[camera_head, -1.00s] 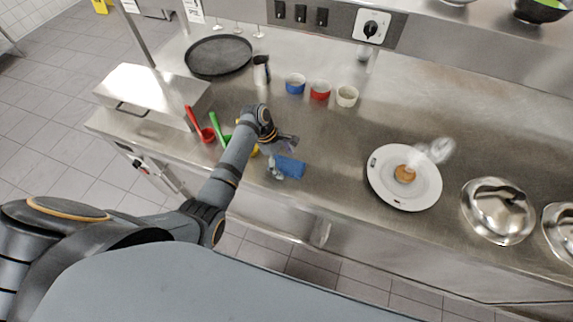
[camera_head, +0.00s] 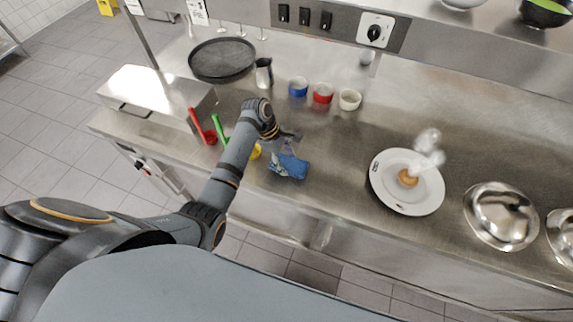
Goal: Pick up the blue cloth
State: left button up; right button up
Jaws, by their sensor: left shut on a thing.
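The blue cloth (camera_head: 289,166) is a small crumpled bundle near the front edge of the steel counter (camera_head: 330,140). My left gripper (camera_head: 287,149) is at the cloth and shut on it. The fingers are small and partly hidden by the wrist and the cloth. I cannot tell whether the cloth is clear of the counter. My right gripper is not in view.
Red (camera_head: 209,136), green and yellow (camera_head: 256,151) handled scoops lie left of my gripper. Blue, red and white ramekins (camera_head: 349,99) stand behind. A white plate (camera_head: 385,190) with food, under steam, and a steel dome (camera_head: 501,216) are to the right. Counter between cloth and plate is clear.

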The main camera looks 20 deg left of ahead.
pick_arm(q)
jog(key=s+r, duration=1)
jog(key=s, duration=0.4)
jog(key=shift+p, duration=0.35)
jog(key=shift+a+r, duration=0.1)
jog(key=o, duration=0.5)
jog(key=shift+c, duration=0.2)
jog(key=c, duration=0.4)
